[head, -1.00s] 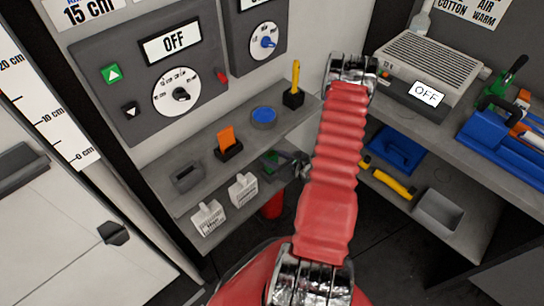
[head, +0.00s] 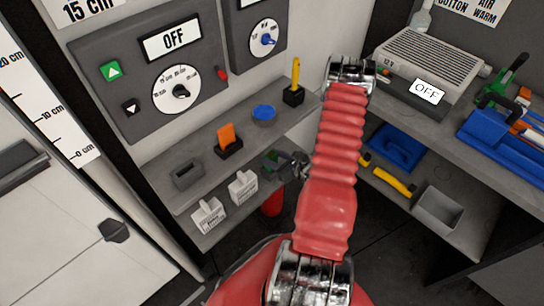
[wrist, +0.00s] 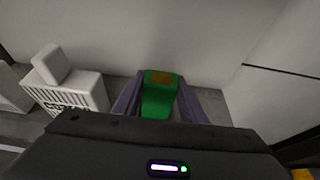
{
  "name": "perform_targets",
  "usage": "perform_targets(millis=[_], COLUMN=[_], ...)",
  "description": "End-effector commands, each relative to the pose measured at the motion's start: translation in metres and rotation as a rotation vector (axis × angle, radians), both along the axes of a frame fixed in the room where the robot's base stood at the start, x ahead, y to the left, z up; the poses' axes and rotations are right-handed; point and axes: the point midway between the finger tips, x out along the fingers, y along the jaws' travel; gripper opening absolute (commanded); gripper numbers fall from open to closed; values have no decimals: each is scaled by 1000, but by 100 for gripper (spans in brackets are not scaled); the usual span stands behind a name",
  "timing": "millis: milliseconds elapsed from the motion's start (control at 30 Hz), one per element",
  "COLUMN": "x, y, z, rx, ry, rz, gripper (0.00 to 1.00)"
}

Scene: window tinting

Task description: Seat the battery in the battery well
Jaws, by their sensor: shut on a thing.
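A green block with a gold-coloured patch, which looks like the battery (wrist: 159,97), sits between the two purple-grey fingers of my gripper (wrist: 158,104) in the wrist view. My gripper is shut on it. A dark grey block with a slot (head: 187,176) on the upper left shelf may be the battery well; I cannot tell for sure.
White labelled boxes (head: 243,187) stand on the lower left shelf, left of my gripper; one shows in the wrist view (wrist: 72,95). An orange card in a black holder (head: 228,140), a blue disc (head: 264,112) and a yellow tool (head: 295,80) stand on the shelf above.

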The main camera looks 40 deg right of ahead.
Motion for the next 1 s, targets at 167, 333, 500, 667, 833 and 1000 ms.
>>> perform_targets(millis=[167, 333, 500, 667, 833, 1000], x=[0, 0, 1, 0, 0, 0], y=[0, 0, -1, 0, 0, 0], z=[-3, -6, -9, -12, -15, -17], rx=[0, -1, -1, 0, 0, 0], ry=[-1, -2, -2, -1, -1, -1], rz=[0, -1, -1, 0, 0, 0], gripper=[2, 2, 2, 2, 2, 2])
